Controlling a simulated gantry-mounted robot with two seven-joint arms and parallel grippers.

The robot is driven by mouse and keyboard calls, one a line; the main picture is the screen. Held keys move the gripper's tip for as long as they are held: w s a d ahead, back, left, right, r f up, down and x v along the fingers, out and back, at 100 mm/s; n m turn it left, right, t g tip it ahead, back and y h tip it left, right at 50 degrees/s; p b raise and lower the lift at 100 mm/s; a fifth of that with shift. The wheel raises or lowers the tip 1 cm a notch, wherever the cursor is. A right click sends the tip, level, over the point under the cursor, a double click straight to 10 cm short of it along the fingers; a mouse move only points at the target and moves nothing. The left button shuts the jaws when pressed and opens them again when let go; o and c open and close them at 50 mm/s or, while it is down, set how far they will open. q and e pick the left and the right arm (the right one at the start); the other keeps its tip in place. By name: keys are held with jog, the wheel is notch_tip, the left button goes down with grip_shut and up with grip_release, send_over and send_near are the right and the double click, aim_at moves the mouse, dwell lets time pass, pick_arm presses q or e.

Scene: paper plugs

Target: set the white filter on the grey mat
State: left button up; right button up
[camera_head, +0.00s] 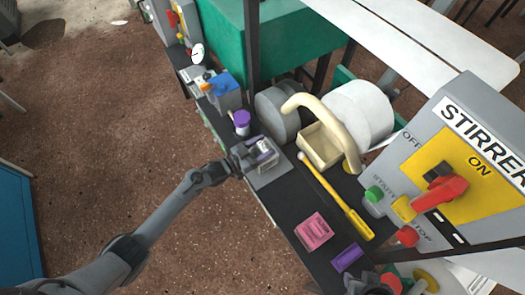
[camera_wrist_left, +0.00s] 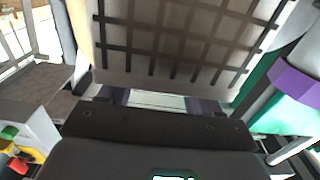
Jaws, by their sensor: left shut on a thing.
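My left gripper (camera_head: 262,151) is shut on the white filter (camera_head: 265,147), a small pale piece mostly hidden by the fingers in the head view. They are over the grey mat (camera_head: 272,178), a flat square on the dark bench. I cannot tell whether the filter touches the mat. In the left wrist view, a pale strip shows between my left gripper's purple-edged fingertips (camera_wrist_left: 157,100). A pale panel with a dark grid fills the upper middle there; I cannot tell whether it is part of the filter.
A purple-capped jar (camera_head: 241,123) stands just behind the mat. A cream box (camera_head: 319,145) with a curved handle and a yellow rod (camera_head: 345,207) lie to the right. A pink pad (camera_head: 313,231) and purple block (camera_head: 347,257) are nearer. The stirrer panel (camera_head: 460,170) rises at right.

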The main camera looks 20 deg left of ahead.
pick_arm(q)
jog(key=shift+f, duration=0.75)
jog(key=shift+d, duration=0.1)
pick_arm(e)
jog(key=shift+s+d+f, duration=0.1)
jog(key=shift+f, duration=0.45)
pick_arm(q)
jog(key=shift+f+b, duration=0.15)
jog(key=shift+b, duration=0.15)
jog(key=o, duration=1.4)
jog(key=shift+o, duration=0.2)
pick_arm(e)
jog(key=shift+f, duration=0.1)
